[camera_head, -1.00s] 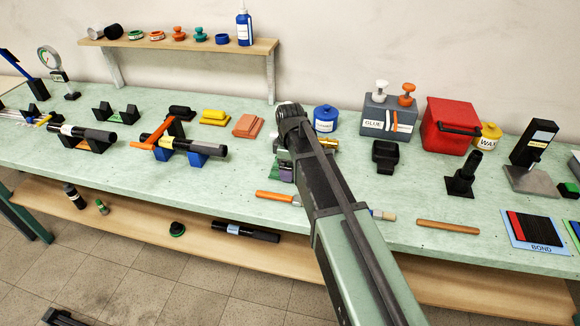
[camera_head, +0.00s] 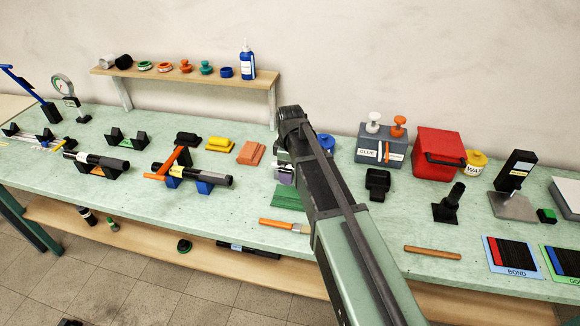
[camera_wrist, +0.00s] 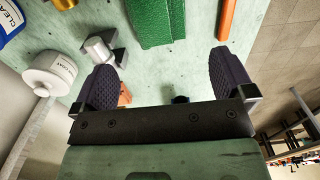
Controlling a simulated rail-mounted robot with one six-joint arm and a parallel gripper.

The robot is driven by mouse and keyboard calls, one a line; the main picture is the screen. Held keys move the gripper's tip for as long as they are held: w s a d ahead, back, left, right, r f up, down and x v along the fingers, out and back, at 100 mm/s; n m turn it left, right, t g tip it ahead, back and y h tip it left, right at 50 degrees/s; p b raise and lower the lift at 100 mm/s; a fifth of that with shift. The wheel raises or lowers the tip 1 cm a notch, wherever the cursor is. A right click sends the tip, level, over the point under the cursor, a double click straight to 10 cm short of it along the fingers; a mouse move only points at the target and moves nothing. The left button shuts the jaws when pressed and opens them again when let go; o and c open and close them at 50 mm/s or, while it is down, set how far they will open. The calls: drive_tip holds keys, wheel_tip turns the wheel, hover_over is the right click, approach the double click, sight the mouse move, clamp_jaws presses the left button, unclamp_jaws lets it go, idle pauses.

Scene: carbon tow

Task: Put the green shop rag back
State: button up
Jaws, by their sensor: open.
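The green shop rag (camera_wrist: 156,22) shows in the wrist view as a thick green pad on the bench, cut off by the top edge. In the head view it is a flat green patch (camera_head: 288,197) on the bench, left of my arm and partly hidden by it. My gripper (camera_wrist: 163,68) is open in the wrist view, with nothing between its two dark fingers. The rag is beyond the fingertips, roughly in line with the gap, and apart from them. In the head view my arm hides most of the gripper.
An orange-handled tool (camera_head: 284,225) lies just in front of the rag. A silver metal piece (camera_wrist: 98,50) and a white jar (camera_wrist: 50,74) are left of the rag in the wrist view. A grey glue box (camera_head: 383,148) and red box (camera_head: 437,150) stand right of my arm.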

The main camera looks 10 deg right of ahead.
drive_tip(key=s+m, duration=1.2)
drive_tip(key=s, duration=0.8)
drive_tip(key=shift+m, duration=0.3)
